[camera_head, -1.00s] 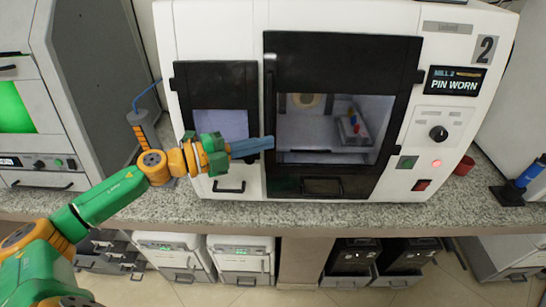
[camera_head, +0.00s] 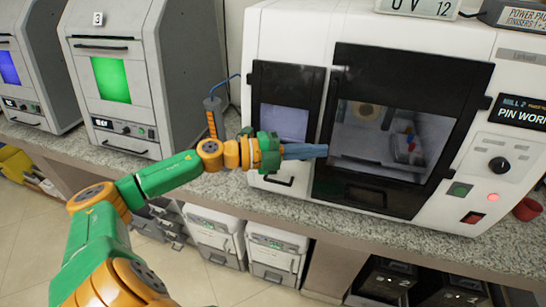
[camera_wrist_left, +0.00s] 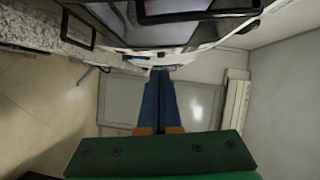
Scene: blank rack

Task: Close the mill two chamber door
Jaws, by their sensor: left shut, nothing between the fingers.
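Mill two (camera_head: 510,150) is a white machine with a display reading "MILL 2" and "PIN WORN". Its large black-framed chamber door (camera_head: 410,62) has a window showing the chamber inside, with a small fixture bearing red and blue parts. The door looks flush with the front, but I cannot tell if it is fully latched. My left gripper (camera_head: 318,151) is shut and empty, its blue fingers pointing right at the door's left edge. Whether they touch it is unclear. In the left wrist view the shut fingers (camera_wrist_left: 159,100) show below the machine front. My right gripper is not in view.
A smaller black door (camera_head: 288,78) is on the mill's left part. Grey machines with green (camera_head: 111,80) and blue screens stand to the left on the granite counter (camera_head: 440,235). A grey cylinder (camera_head: 213,115) stands between them and the mill.

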